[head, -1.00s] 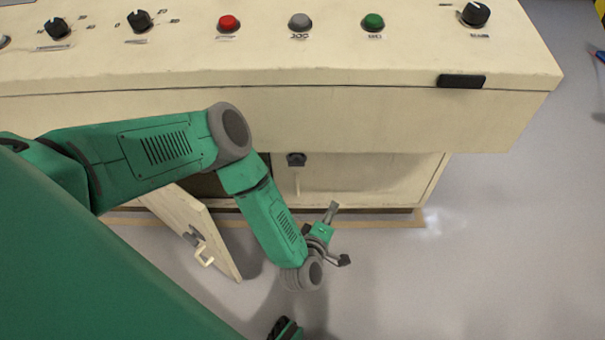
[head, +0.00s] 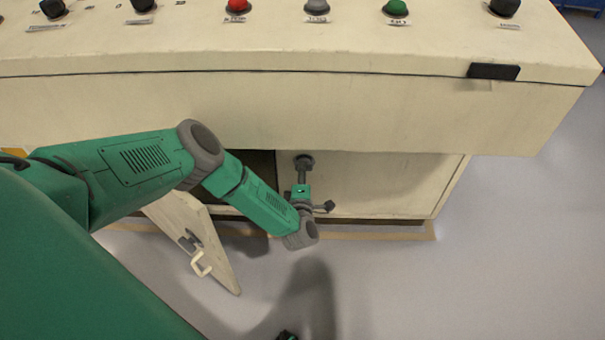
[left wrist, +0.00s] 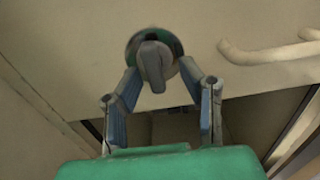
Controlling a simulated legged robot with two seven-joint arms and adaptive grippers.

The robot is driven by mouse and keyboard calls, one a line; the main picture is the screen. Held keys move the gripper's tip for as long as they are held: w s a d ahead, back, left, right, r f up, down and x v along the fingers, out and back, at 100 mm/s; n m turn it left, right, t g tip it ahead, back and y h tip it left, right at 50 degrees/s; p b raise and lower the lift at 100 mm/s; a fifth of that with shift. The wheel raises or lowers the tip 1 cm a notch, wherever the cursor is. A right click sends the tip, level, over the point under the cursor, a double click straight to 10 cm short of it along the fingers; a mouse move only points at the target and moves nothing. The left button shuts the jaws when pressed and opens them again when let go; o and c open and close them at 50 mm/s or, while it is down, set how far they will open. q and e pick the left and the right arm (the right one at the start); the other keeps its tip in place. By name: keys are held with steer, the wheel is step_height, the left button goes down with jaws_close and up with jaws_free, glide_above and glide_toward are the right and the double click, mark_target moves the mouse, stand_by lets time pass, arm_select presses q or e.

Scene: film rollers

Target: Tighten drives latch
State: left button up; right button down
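The drives latch (head: 303,161) is a dark round knob on the closed cream cabinet door (head: 375,180), under the console's overhang. In the left wrist view the latch (left wrist: 154,66) shows a grey raised grip on a round base with a green edge. My left gripper (head: 303,172) is at the latch in the head view. I cannot tell whether a fingertip touches the base. My right gripper does not show clearly in either view.
A second cabinet door (head: 190,240) hangs open at the left, with its own latch and handle, beside a dark opening. A pale handle (left wrist: 265,51) is right of the latch. The console top (head: 270,45) overhangs above. The floor at the right is clear.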

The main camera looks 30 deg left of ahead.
arm_select(q)
steer(key=shift+w+a, duration=0.2)
steer(key=shift+w, duration=0.25)
steer(key=shift+w+d+r, duration=0.15)
steer(key=shift+w+r, duration=0.1)
steer(key=shift+w, duration=0.1)
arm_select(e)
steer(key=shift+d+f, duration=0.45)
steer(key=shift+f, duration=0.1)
arm_select(q)
steer(key=shift+c, duration=0.3)
steer(key=shift+a, duration=0.25)
jaws_close()
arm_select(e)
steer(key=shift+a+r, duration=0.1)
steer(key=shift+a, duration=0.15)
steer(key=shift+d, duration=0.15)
